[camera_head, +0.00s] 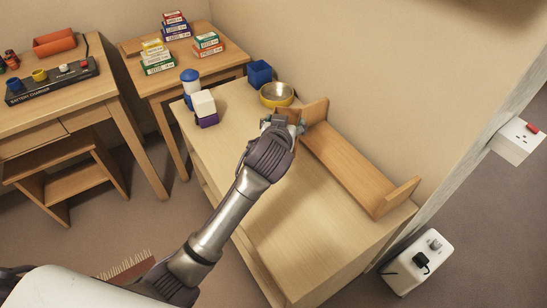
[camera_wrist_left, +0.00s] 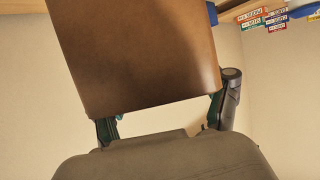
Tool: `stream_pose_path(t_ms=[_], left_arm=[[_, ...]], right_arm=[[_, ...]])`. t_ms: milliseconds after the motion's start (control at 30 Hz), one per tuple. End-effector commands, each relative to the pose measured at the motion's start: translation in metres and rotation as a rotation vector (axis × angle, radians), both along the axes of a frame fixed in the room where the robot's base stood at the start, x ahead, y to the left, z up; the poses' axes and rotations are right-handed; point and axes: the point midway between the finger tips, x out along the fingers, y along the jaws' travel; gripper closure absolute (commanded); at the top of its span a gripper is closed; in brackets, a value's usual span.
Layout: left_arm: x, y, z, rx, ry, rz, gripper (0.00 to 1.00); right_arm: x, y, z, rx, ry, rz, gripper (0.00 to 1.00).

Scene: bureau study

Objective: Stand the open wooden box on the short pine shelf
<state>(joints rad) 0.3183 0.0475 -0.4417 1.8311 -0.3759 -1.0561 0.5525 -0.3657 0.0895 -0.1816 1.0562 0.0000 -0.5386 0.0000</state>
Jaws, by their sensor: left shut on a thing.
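The open wooden box (camera_head: 345,165) is a long brown tray-like piece with an upright panel at each end. It lies lengthwise along the wall side of the short pine shelf (camera_head: 305,245), a low pale unit. I cannot tell whether its underside touches the top. My left gripper (camera_head: 284,122) is at the box's far left end, shut on the end panel. In the left wrist view that brown panel (camera_wrist_left: 140,60) fills the upper middle, with the fingers of my left gripper (camera_wrist_left: 165,118) at its two side edges. My right gripper is not in view.
The wall runs close behind the box. A white socket box (camera_head: 515,140) is at right. The shelf's near part is clear.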

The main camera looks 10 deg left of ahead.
Motion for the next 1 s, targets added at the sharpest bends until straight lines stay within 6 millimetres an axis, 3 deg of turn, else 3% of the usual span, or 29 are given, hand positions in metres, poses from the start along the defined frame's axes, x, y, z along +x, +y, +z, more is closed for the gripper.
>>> stream_pose_path(t_ms=[33, 133, 300, 800, 1000], left_arm=[[0.010, -0.011, -0.012, 0.000, -0.002, -0.008, 0.60], [0.023, -0.027, -0.018, 0.006, -0.002, -0.020, 0.60], [0.034, -0.034, -0.024, 0.015, -0.003, -0.028, 0.60], [0.068, 0.059, -0.083, 0.019, -0.001, -0.028, 0.60], [0.072, 0.071, -0.093, 0.014, -0.002, -0.030, 0.60]], right_arm=[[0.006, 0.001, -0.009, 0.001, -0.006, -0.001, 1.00], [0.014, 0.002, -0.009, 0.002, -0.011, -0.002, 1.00], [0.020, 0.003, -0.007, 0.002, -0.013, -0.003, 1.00], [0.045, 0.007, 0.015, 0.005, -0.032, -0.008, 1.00], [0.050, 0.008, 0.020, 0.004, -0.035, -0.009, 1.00]])
